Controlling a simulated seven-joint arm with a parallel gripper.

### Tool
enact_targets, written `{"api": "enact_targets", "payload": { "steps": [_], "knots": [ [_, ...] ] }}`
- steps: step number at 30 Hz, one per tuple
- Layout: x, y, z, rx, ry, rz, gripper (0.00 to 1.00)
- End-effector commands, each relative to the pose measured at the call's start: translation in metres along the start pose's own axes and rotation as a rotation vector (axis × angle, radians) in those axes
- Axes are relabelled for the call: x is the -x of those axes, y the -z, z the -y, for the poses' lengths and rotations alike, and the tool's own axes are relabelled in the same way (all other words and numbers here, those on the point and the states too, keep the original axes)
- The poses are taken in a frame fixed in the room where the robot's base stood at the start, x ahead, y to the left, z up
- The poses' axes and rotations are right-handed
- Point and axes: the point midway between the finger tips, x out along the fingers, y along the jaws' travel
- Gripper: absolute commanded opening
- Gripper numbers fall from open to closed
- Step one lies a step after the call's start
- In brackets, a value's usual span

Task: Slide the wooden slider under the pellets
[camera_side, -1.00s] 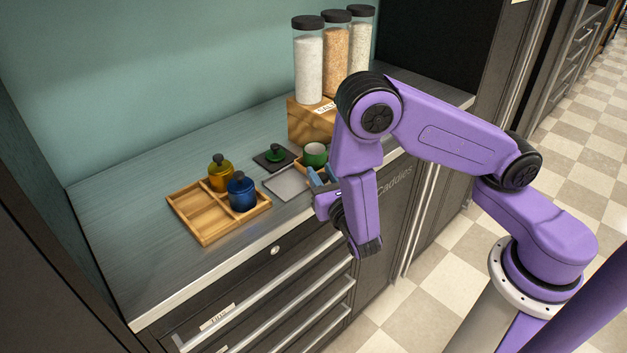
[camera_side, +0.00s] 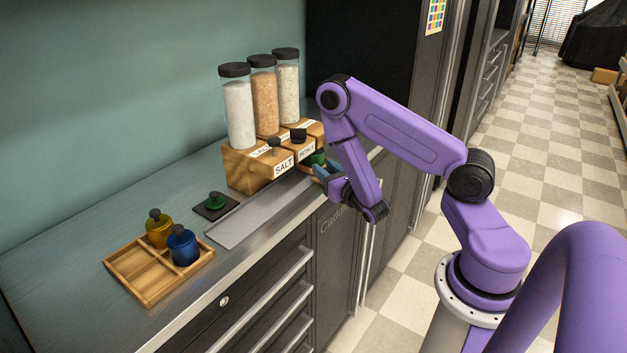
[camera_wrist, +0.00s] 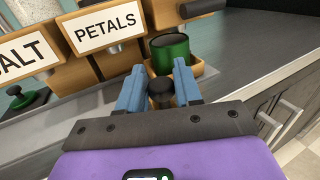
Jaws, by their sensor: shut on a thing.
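The wooden slider (camera_wrist: 207,72) shows in the wrist view as a small wooden tray carrying a green cup (camera_wrist: 172,54). My gripper (camera_wrist: 160,78) has its blue fingers shut on the black knob (camera_wrist: 161,92) in front of the cup. In the side view my gripper (camera_side: 328,170) is at the front right of the wooden dispenser block (camera_side: 245,168), with the green cup (camera_side: 317,158) partly hidden behind the fingers. In the wrist view the cup is just right of the PETALS label (camera_wrist: 106,25). No pellets label is readable.
Three tall jars (camera_side: 239,112) stand on the block. A bare metal strip (camera_side: 245,222) runs along its front. A green lid (camera_side: 215,201) lies on a dark square.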

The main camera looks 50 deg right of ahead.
Motion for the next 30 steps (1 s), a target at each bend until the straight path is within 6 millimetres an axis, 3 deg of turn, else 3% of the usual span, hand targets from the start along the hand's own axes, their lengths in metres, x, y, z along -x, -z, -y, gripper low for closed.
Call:
{"api": "enact_targets", "payload": {
  "steps": [6,20,21,22,30],
  "knots": [
    [-0.007,0.0,0.018,0.001,0.002,-0.002,0.0],
    [-0.01,0.001,0.024,0.002,0.012,-0.001,0.0],
    [-0.01,0.001,0.024,0.002,0.013,-0.001,0.47],
    [-0.01,0.001,0.024,0.002,0.012,-0.001,0.52],
    [-0.009,0.0,0.021,0.001,0.003,-0.001,0.52]
  ]
}}
